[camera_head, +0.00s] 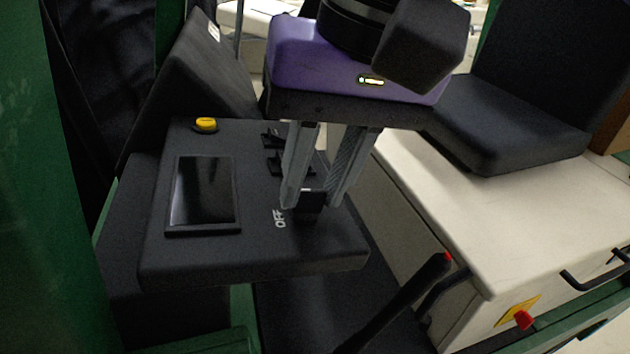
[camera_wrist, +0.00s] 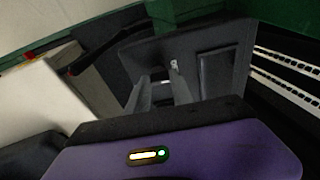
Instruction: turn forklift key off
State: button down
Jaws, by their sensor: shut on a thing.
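The forklift key (camera_head: 309,203) is a small black piece on the dark control panel (camera_head: 215,262), beside the white OFF mark (camera_head: 280,218). My gripper (camera_head: 312,205), with a purple body and grey fingers, reaches down from above and is shut on the key. The fingers hide part of the key. In the wrist view my gripper (camera_wrist: 163,100) points at the panel (camera_wrist: 215,40), and the OFF mark (camera_wrist: 174,64) shows just beyond the fingertips. The key's exact turn angle is hard to tell.
A dark screen (camera_head: 202,190) and a yellow button (camera_head: 205,125) are on the panel. Black switches (camera_head: 275,160) sit just left of my fingers. A black lever with a red tip (camera_head: 405,300) stands at lower right. A black seat (camera_head: 510,125) rests on the white body (camera_head: 530,210).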

jog(key=shift+n, duration=0.3)
jog(key=c, duration=1.1)
grip_release()
jog(key=v, duration=0.8)
jog(key=shift+f, duration=0.1)
